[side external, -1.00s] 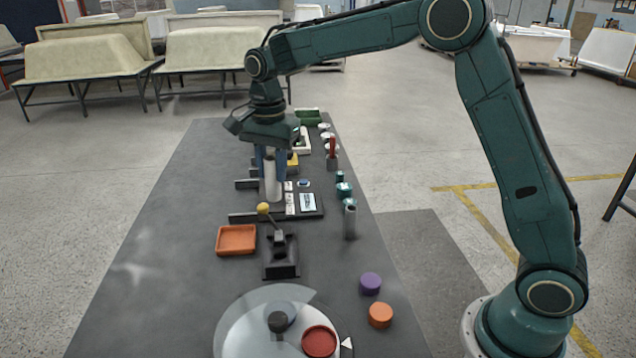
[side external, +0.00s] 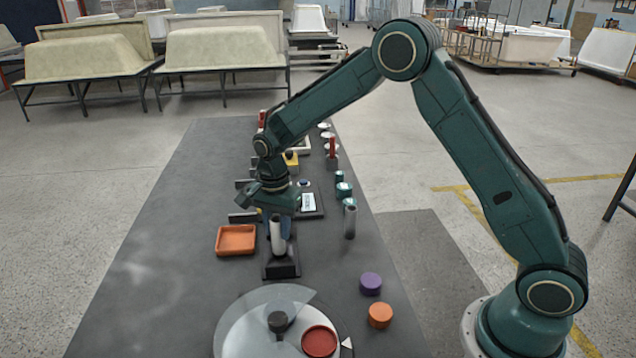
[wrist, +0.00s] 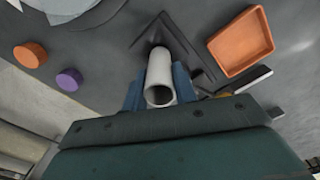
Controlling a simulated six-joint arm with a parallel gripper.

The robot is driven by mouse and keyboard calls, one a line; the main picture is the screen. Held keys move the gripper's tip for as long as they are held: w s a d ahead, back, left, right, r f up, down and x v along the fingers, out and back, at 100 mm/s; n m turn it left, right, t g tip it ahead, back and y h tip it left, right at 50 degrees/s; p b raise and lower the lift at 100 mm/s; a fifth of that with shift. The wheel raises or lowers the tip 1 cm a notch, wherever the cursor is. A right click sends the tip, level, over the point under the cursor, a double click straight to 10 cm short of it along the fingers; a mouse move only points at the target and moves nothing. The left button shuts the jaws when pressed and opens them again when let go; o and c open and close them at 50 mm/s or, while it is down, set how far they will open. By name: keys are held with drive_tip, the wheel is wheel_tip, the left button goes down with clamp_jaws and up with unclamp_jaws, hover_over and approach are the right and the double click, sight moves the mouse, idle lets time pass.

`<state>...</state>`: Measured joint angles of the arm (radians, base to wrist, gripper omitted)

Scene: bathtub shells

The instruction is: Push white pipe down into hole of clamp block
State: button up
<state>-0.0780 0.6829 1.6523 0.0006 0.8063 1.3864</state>
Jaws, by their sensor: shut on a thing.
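My gripper (side external: 284,226) is shut on the white pipe (side external: 277,238), with blue fingers on both sides of it. The pipe stands nearly upright over the black clamp block (side external: 281,268) on the table. In the wrist view I look into the open top of the pipe (wrist: 159,95), and the block (wrist: 183,48) lies beyond it. The pipe's lower end appears at or just above the block. The hole is hidden, so I cannot tell whether the pipe has entered it. The block's lever is mostly hidden behind the gripper.
An orange tray (side external: 220,252) lies left of the block. A purple cylinder (side external: 371,283), an orange cylinder (side external: 380,314) and a round disc (side external: 238,330) carrying a red piece are nearer the camera. The table's left side is clear.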

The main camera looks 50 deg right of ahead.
sight(278, 241)
drive_tip(key=shift+f, duration=2.15)
drive_tip(key=shift+f, duration=0.15)
drive_tip(key=o, duration=1)
drive_tip(key=shift+c, duration=0.2)
wheel_tip(278, 241, up, 11)
drive_tip(key=shift+r, duration=0.65)
